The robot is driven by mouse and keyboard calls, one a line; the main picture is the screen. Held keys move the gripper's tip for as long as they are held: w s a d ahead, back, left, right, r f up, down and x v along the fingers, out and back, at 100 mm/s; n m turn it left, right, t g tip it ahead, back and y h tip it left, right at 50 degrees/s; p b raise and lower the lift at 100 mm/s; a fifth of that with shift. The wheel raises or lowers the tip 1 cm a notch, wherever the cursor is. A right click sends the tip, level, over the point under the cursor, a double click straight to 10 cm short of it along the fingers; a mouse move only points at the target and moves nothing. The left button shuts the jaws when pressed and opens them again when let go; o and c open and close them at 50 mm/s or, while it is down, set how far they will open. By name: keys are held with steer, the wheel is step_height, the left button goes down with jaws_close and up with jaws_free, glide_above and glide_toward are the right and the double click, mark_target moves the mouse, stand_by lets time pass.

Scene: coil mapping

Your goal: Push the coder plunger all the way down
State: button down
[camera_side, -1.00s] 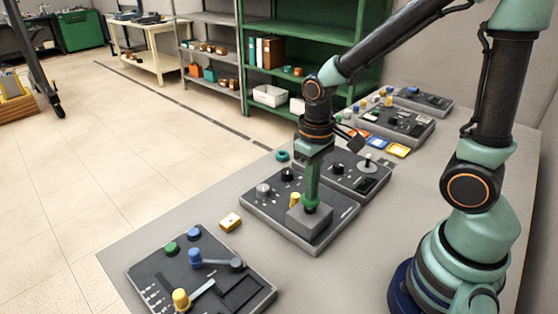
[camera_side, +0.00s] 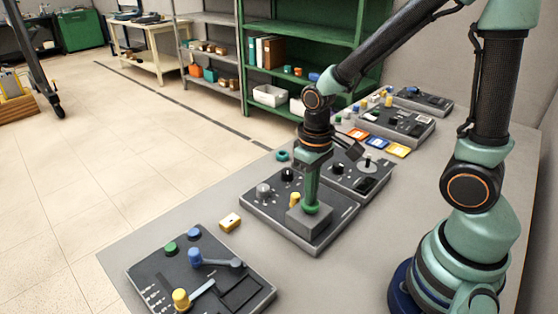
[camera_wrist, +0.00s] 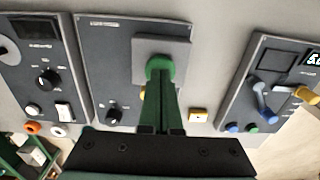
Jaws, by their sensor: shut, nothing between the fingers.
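The coder plunger shows as a round green cap (camera_side: 314,209) on a grey block (camera_side: 326,228), on the near right part of a dark control panel. The cap sits low, close to the block top. In the wrist view the green cap (camera_wrist: 159,66) lies over the grey block (camera_wrist: 181,48). My gripper (camera_side: 311,203) is shut and empty, pointing down, with its green fingertips at the cap. The fingertips (camera_wrist: 160,85) overlap the cap's edge in the wrist view and appear to touch it. They hide part of the cap.
A yellow knob (camera_side: 295,200) stands close beside the block. Black (camera_side: 288,174) and grey (camera_side: 263,190) knobs stand farther left. A yellow box (camera_side: 230,222) lies left of the panel. Another panel (camera_side: 240,290) with levers is in front; more panels stand behind.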

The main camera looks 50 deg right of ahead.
stand_by(0.3)
step_height(320, 180, up, 8)
steer(key=shift+r, duration=0.2)
stand_by(0.6)
stand_by(0.4)
step_height(320, 180, up, 6)
steer(key=t, duration=0.4)
glide_above(317, 202)
steer(key=shift+s+r+t, duration=0.2)
steer(key=shift+r+t, duration=0.3)
steer(key=shift+t, duration=0.3)
